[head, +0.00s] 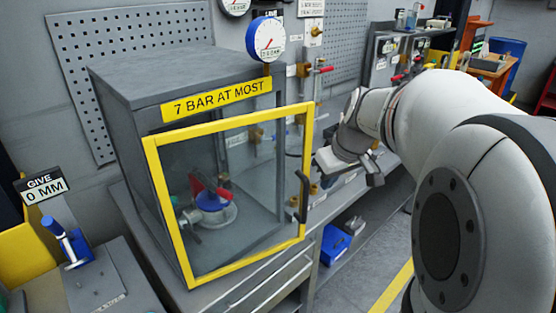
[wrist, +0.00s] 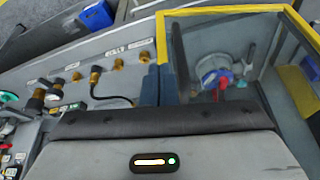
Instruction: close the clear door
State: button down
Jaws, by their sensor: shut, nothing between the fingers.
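The clear door (head: 228,119) has a yellow frame and a black handle (head: 302,195) at its right side. It stands at the front of a grey cabinet (head: 170,77) labelled "7 BAR AT MOST". Its right edge sticks out past the cabinet's right post, so it looks ajar. A blue and red valve (head: 208,200) shows through the pane. My gripper (head: 350,170) is shut and empty, just right of the door's handle-side edge. In the wrist view its fingers (wrist: 159,88) are beside the yellow frame (wrist: 163,45); I cannot tell whether they touch it.
A workbench carries brass fittings (wrist: 96,70) and a black hose right of the cabinet. A gauge (head: 265,39) stands by the cabinet top. A blue bin (head: 335,244) sits below the bench. A device with a blue lever (head: 66,240) is at left. Floor is free at lower right.

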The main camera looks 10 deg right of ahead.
jog(key=w+a+f+p, duration=0.1)
jog(key=w+f+p, duration=0.1)
jog(key=w+f, duration=0.4)
jog(key=shift+a+p, duration=0.3)
jog(key=shift+p, duration=0.05)
